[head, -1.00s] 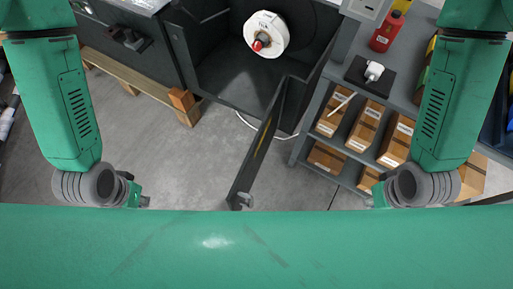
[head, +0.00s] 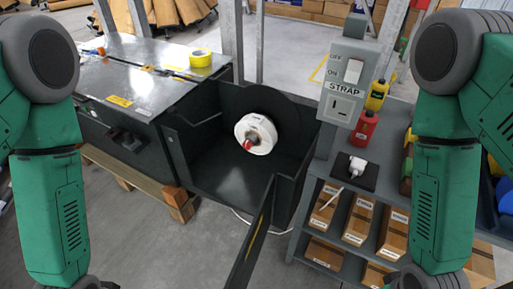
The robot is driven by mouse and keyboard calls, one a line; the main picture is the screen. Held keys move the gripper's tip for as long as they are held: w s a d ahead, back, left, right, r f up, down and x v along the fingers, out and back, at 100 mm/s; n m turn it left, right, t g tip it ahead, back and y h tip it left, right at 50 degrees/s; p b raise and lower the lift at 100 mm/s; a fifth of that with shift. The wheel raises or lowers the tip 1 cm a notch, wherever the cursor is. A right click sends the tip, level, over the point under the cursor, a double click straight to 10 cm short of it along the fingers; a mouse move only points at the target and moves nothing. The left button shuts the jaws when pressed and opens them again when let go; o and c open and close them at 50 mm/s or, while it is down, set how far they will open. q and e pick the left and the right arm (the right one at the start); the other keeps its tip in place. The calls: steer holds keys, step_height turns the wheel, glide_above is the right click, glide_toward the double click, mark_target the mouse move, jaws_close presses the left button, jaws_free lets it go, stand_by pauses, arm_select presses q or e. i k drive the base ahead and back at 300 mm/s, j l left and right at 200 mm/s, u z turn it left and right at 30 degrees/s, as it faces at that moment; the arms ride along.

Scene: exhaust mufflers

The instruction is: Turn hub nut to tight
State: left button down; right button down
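The hub nut looks to be the red knob (head: 248,145) at the centre of the white roll (head: 261,135). The roll is mounted against a dark round plate inside the open black cabinet. Whether the nut is tight or loose cannot be told. My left arm comes down the left edge and my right arm down the right edge. Both grippers are out of view below the frame, and both arms are well apart from the nut.
The cabinet's open door (head: 250,240) juts toward me. A shelf (head: 305,228) with several boxes is at right.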

mark_target(247, 145)
steer(key=k+j+z, duration=0.1)
steer(key=j+z, duration=0.25)
steer(key=k+j+z, duration=0.15)
steer(key=j+z, duration=0.15)
steer(key=j, duration=0.15)
steer(key=k+j+z, duration=0.1)
steer(key=j+z, duration=0.15)
steer(key=k+j+z, duration=0.15)
steer(key=j+z, duration=0.15)
steer(key=i+j+z, duration=0.3)
steer(key=j+z, duration=0.15)
steer(key=j, duration=0.2)
steer(key=i+j+z, duration=0.2)
steer(key=j, duration=0.15)
steer(key=j+z, duration=0.2)
steer(key=j, duration=0.15)
